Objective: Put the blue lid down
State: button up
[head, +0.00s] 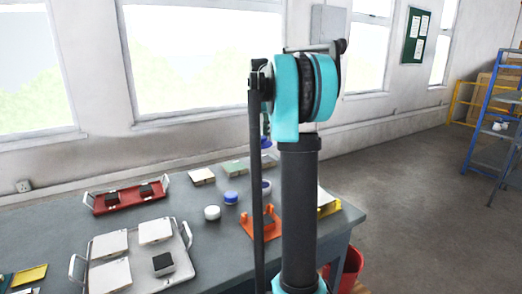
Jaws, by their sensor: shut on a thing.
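A blue lid (266,143) shows above the far part of the grey table, partly covered by my arm. My gripper (265,130) is just above it, mostly hidden behind my arm links, and is shut on the lid. Below the lid, a round pale container with a bluish rim (266,187) stands on the table, partly hidden by my arm. I cannot tell how far the lid is above the table.
A white jar (212,213) and a blue-topped jar (231,197) stand left of my arm. An orange stand (248,229), a red tray (103,207) and a pale tray (181,272) with tiles are on the table (200,238). Boxes (202,176) line the back.

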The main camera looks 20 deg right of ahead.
jog(key=shift+w+r, duration=0.15)
jog(key=shift+r, duration=0.25)
jog(key=w+f, duration=0.3)
jog(key=w, duration=0.9)
jog(key=f, duration=1.9)
jog(key=shift+w, duration=0.2)
jog(key=shift+f, duration=0.2)
jog(key=o, duration=1.3)
jog(key=shift+r, duration=0.1)
notch_tip(320, 180, up, 12)
jog(key=shift+r, duration=0.1)
